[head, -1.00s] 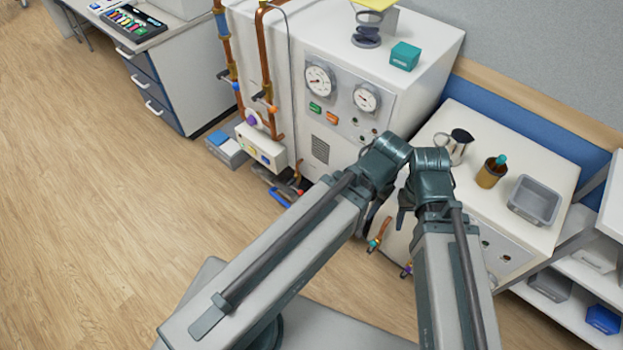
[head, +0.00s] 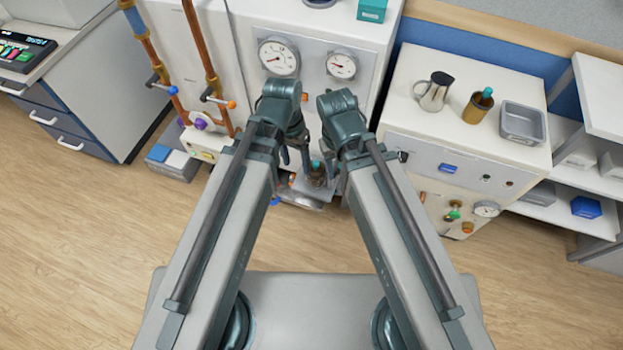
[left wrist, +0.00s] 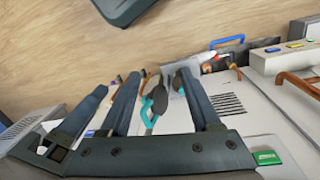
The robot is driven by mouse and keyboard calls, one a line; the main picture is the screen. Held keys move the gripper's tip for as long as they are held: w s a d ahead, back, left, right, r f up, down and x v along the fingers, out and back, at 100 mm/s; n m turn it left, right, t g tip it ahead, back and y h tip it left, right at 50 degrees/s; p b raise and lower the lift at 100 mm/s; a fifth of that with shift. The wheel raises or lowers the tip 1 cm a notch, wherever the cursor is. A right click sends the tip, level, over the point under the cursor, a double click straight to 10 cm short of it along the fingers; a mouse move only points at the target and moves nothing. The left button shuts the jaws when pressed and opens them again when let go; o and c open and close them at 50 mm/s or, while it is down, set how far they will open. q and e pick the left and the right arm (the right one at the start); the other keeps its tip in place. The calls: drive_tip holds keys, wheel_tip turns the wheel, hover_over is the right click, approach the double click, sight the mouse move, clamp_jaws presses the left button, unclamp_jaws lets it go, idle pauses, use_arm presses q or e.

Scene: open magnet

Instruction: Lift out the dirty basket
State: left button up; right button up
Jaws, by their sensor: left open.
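I cannot pick out a dirty basket for certain in either view. In the head view a small brown pot with a teal top (head: 317,174) shows low in front of the machine, between my grippers. My left gripper (head: 293,160) is above and left of it, pointing down. In the left wrist view its fingers (left wrist: 155,78) are spread, with a grey and teal part (left wrist: 156,100) beyond them. I see nothing held. My right gripper (head: 327,155) is just right of the pot; its jaws are too small and covered to read.
The white machine (head: 330,22) with two gauges stands ahead, copper pipes at its left. The right counter (head: 445,122) bears a steel jug (head: 434,91), a brown pot (head: 477,108) and a grey bin (head: 522,123). Shelves (head: 585,185) stand right.

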use_arm(q)
drive_tip(key=w+f+m+h+b, duration=0.2)
drive_tip(key=w+f+h+b, duration=0.1)
drive_tip(key=f+b, duration=0.4)
drive_tip(key=m+t+h+b, duration=0.2)
drive_tip(key=m+h+b, duration=0.65)
drive_tip(key=b, duration=1.05)
approach(316, 162)
drive_tip(key=shift+m, duration=0.35)
drive_tip(key=b+x, duration=0.2)
drive_tip(key=x, duration=0.1)
drive_tip(key=b+x, duration=0.2)
drive_tip(key=shift+w+d+r, duration=0.1)
drive_tip(key=shift+d+r, duration=0.15)
drive_tip(key=shift+r, duration=0.05)
use_arm(e)
wheel_tip(316, 162, down, 33)
use_arm(q)
drive_tip(key=d+f+b, duration=0.3)
drive_tip(key=shift+f, duration=0.25)
drive_tip(key=shift+d+f+b, duration=0.1)
drive_tip(key=shift+d+b, duration=0.25)
drive_tip(key=shift+d, duration=0.1)
use_arm(e)
wheel_tip(316, 162, down, 4)
drive_tip(key=shift+r, duration=0.2)
